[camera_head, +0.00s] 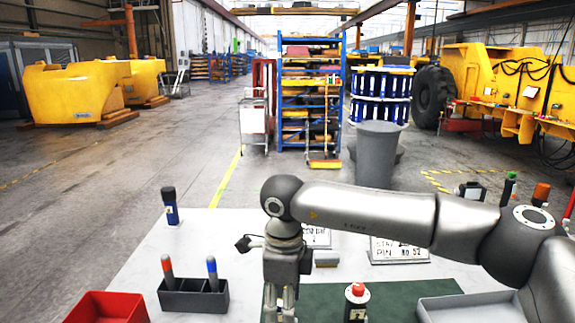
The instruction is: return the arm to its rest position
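My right arm (365,210) comes in from the right and reaches across the table to its middle. My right gripper (281,305) points down at the bottom edge of the view, over the left end of the green mat (400,296). Its fingers show as two upright bars, but the tips are at or past the picture edge, so whether it is open or shut is unclear. No held thing is visible. My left arm and gripper are not in view.
On the white table (130,262) stand a dark bottle (171,211), a black marker holder (193,297), a red tray (108,309), a red-capped bottle (355,304) and a grey tray (470,309). Printed signs (398,251) stand behind my arm. Green-capped (509,189) and orange-capped (540,194) items are at right.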

